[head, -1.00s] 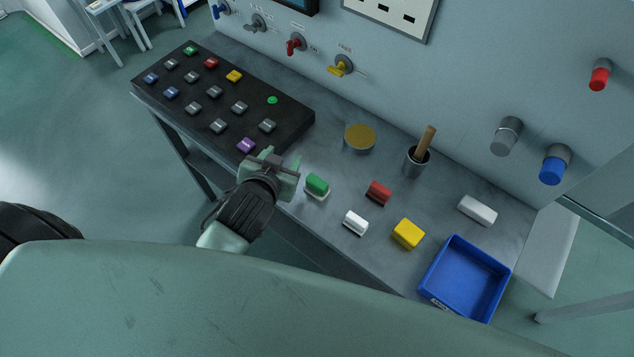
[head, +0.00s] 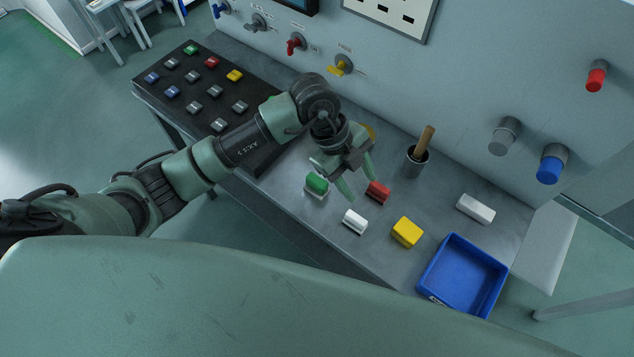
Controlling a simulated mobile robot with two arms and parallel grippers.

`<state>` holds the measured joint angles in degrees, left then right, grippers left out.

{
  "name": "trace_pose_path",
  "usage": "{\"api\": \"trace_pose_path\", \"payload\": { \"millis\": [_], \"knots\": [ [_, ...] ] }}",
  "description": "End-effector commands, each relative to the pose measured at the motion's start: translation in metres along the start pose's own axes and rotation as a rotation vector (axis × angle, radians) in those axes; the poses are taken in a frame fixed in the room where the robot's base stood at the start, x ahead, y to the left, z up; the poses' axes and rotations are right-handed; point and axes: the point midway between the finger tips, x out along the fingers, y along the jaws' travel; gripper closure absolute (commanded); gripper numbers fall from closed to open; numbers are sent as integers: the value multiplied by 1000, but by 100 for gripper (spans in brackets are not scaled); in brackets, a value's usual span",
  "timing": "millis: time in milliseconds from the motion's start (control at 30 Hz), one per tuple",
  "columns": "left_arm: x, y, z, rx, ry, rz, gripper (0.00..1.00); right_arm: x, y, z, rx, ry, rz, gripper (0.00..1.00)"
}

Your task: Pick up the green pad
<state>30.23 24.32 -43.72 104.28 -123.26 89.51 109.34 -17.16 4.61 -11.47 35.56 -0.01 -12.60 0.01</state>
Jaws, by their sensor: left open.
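The green pad (head: 316,184) has a green top and a pale base. It lies on the grey bench (head: 330,230) near its front edge. My left gripper (head: 361,190) is open and empty. It hangs over the bench just right of the green pad, its fingers between the green pad and the red pad (head: 378,191). One finger comes close to the green pad in the picture; I cannot tell if they touch. My right gripper is not in view.
A white pad (head: 355,221), a yellow pad (head: 407,232) and a white block (head: 476,208) lie to the right. A blue tray (head: 427,281) stands at the right end. A grey cup (head: 415,162) holds a wooden handle. A black button panel (head: 165,100) is at left.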

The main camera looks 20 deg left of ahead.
Motion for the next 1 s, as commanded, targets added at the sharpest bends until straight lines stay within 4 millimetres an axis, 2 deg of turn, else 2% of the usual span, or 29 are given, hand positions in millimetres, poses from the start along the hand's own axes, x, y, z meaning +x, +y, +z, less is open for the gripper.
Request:
{"api": "trace_pose_path", "payload": {
  "millis": [33, 100, 233, 367, 733, 833, 1000],
  "knots": [
    [-8, 6, 26, -43, -110, 52, 51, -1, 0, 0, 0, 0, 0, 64],
    [-18, 16, 56, -109, -239, 110, 51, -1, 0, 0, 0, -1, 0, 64],
    [-33, 26, 85, -187, -375, 161, 51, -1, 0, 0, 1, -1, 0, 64],
    [-28, 32, 95, -209, -410, 176, 51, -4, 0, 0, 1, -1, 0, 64],
    [15, 43, 108, -206, -404, 177, 51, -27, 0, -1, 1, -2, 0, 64],
    [28, 45, 113, -206, -404, 174, 51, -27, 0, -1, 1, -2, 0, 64],
    [35, 46, 117, -203, -404, 172, 51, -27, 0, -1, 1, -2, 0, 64]
  ]
}}
